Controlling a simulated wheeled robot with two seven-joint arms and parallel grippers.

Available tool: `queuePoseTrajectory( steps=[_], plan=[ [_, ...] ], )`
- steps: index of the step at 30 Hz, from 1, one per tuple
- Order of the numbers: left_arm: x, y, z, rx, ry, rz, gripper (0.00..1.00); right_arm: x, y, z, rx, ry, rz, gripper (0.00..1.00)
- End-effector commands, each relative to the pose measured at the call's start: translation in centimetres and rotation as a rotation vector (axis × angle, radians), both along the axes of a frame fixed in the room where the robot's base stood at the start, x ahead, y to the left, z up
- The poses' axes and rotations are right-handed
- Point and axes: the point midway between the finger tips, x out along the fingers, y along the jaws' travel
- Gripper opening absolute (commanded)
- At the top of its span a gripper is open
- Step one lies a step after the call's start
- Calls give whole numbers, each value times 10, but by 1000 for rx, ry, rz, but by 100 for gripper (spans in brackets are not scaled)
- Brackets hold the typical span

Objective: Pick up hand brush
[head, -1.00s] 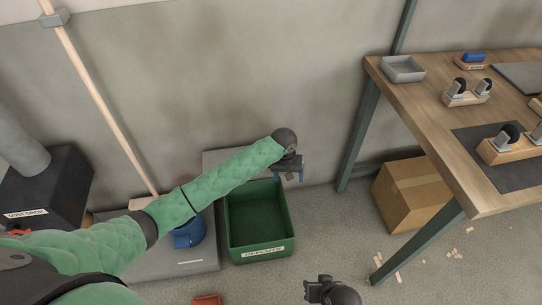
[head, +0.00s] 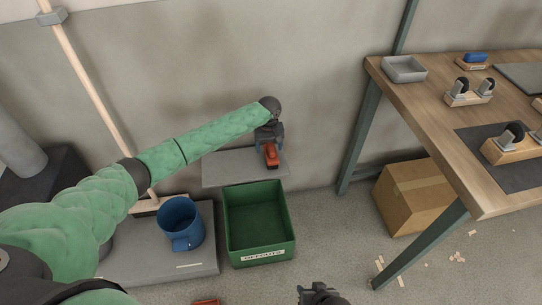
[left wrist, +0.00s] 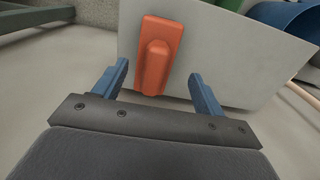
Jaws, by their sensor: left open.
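The hand brush, an orange-red block with a raised grip (head: 271,158), lies on a grey wall shelf (head: 228,168) behind the green bin. The left wrist view shows the brush (left wrist: 157,52) on the pale shelf surface (left wrist: 220,50). My left gripper (head: 270,146) is open and empty above the brush. In the wrist view its two blue fingers (left wrist: 159,72) stand on either side of the brush's near end, with gaps on both sides. The brush's bristles are not visible. My right gripper (head: 315,294) is partly cut off at the bottom edge, its jaws unclear.
A green offcuts bin (head: 260,257) stands below the shelf. A blue bucket-like container (head: 181,222) and a leaning broom (head: 100,99) are on a grey platform (head: 160,262). A workbench (head: 436,120) with a cardboard box (head: 411,198) beneath is at right. A red object (head: 206,302) shows at the bottom edge.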

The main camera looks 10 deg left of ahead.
Motion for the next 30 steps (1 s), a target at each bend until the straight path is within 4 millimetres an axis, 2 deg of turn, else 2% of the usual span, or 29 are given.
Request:
queuePoseTrajectory(
  steps=[10, 20, 21, 28, 29, 30],
  plan=[
    [3, -7, -42, 1, 1, -1, 71, 0, 0, 10, -1, 7, 4, 36],
    [3, -7, -50, -1, 0, -2, 71, -1, 0, 11, 0, 8, 4, 36],
    [3, -7, -50, -1, 0, -2, 69, -1, 0, 11, 0, 8, 4, 36],
    [3, -7, -49, 0, 0, -1, 24, -1, 0, 10, -1, 8, 4, 36],
    [3, -7, -49, 0, 0, -1, 19, -1, 0, 10, -1, 8, 4, 36],
    [3, -7, -49, -1, 0, -1, 19, -1, 0, 10, -1, 8, 4, 36]
  ],
)
